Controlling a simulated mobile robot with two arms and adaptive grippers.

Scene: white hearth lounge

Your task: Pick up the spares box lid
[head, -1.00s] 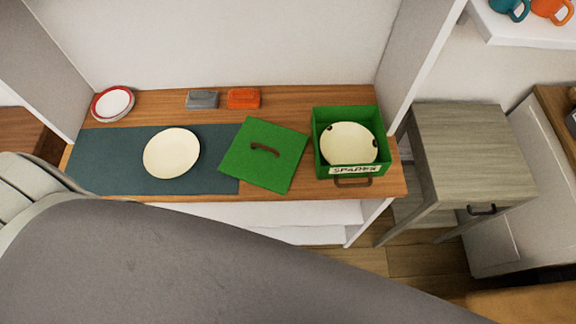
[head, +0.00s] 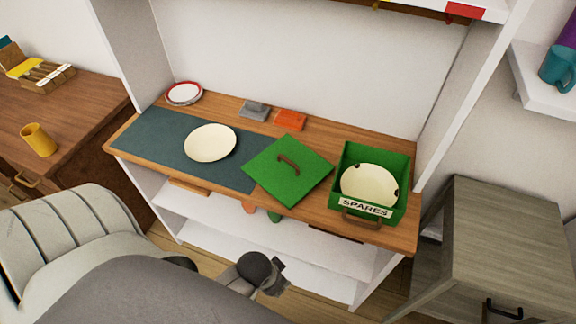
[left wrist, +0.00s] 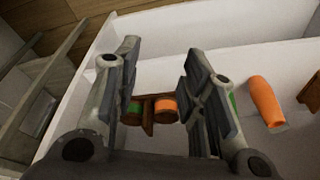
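The green spares box lid (head: 309,178) with a brown handle lies on the wooden counter, partly over the teal mat (head: 135,142). The open green spares box (head: 393,208) stands to its right, its "SPARES" label facing me. A cream plate (head: 368,184) lies inside it. In the head view my left gripper (head: 268,283) is low in front of the shelf unit, below and apart from the lid; its fingers are hard to make out there. In the left wrist view the left gripper (left wrist: 160,85) is open with nothing between its fingers. My right gripper is not in view.
A cream plate (head: 210,143) lies on the mat. A red-rimmed dish (head: 184,93), a grey box (head: 254,110) and an orange box (head: 290,119) stand behind. A grey cabinet (head: 510,235) stands right. An orange object (left wrist: 266,101) lies on the lower shelf.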

